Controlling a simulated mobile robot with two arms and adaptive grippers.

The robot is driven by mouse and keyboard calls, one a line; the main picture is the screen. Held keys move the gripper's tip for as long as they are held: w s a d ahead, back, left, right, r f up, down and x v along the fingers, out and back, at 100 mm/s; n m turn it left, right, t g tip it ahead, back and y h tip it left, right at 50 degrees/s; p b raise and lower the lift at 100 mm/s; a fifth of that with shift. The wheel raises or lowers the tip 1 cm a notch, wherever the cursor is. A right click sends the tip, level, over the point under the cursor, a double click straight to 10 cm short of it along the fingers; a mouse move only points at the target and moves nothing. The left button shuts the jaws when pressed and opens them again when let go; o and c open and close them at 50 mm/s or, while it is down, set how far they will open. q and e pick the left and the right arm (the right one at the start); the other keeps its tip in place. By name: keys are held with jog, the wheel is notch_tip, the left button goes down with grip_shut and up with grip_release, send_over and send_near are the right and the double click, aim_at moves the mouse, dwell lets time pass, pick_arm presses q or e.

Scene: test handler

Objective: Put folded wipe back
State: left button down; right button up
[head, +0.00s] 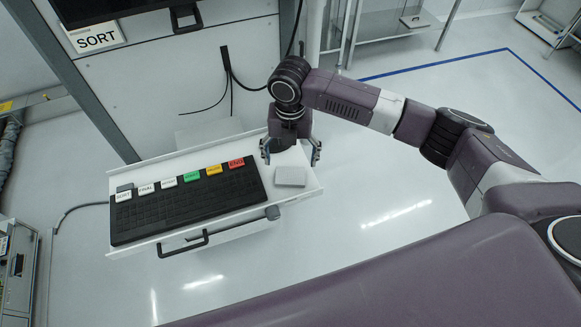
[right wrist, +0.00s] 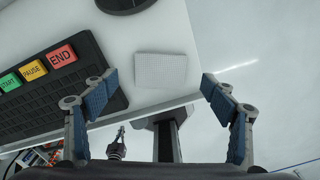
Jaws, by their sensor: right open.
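The folded wipe (head: 291,176) is a small white, flat rectangle lying on the right end of the white pull-out shelf (head: 313,189). In the right wrist view the wipe (right wrist: 161,70) has a fine grid texture and lies just beyond and between the open fingertips. My right gripper (head: 290,155) is open and empty, pointing down over the shelf by the wipe. Its blue-padded fingers (right wrist: 160,86) stand wide apart in the right wrist view. I cannot tell its exact height above the shelf.
A black keyboard (head: 190,208) with coloured labelled keys lies left of the wipe, close to one finger. A black handle (head: 183,246) is on the shelf's front. A dark round object (right wrist: 125,4) shows at the top of the wrist view. Open floor lies right.

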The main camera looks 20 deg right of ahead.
aim_at(290, 173)
notch_tip(290, 173, up, 7)
jog(key=b, duration=0.1)
dwell(0.7)
